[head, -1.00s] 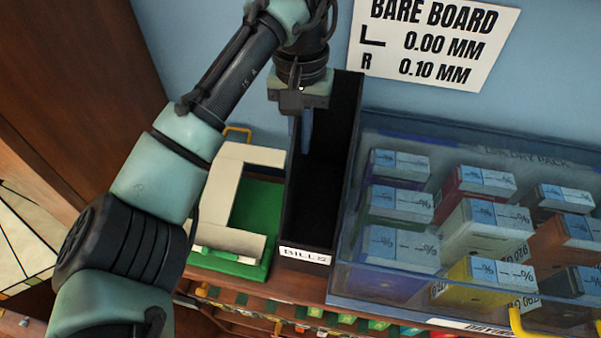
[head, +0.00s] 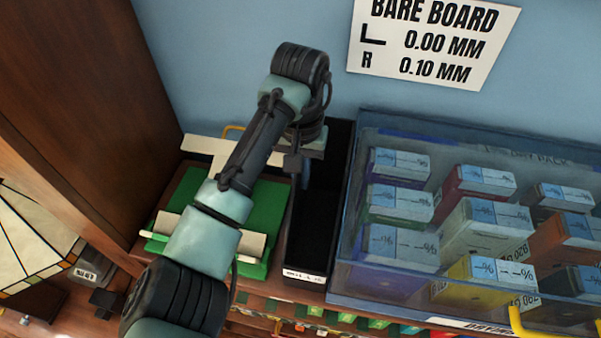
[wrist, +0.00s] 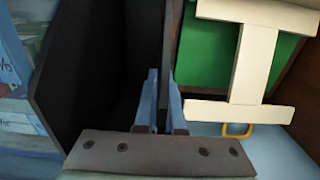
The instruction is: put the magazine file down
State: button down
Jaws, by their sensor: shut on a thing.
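The magazine file (head: 311,240) is a tall, narrow black open-topped box with a white label on its front end. In the head view it stands upright between a green-and-cream piece and a clear bin. My gripper (head: 303,172) is at its left wall, pointing down. In the wrist view the blue fingers (wrist: 162,100) are shut on the thin side wall of the black file (wrist: 105,50), one on each side. The inside looks dark and empty. The file's underside is hidden, so I cannot tell for certain whether it touches the shelf top.
The green base with cream bars (head: 264,205) is close on the file's left, partly behind my arm. The clear bin (head: 385,285) of small boxes is close on the right. A blue wall with a sign (head: 432,45) is behind. A stained-glass lampshade (head: 30,245) is at far left.

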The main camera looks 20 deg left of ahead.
jog(key=shift+f, duration=0.15)
jog(key=c, duration=1)
grip_release()
notch_tip(320, 180, up, 12)
jog(key=shift+r+b, duration=0.15)
jog(key=shift+b, duration=0.2)
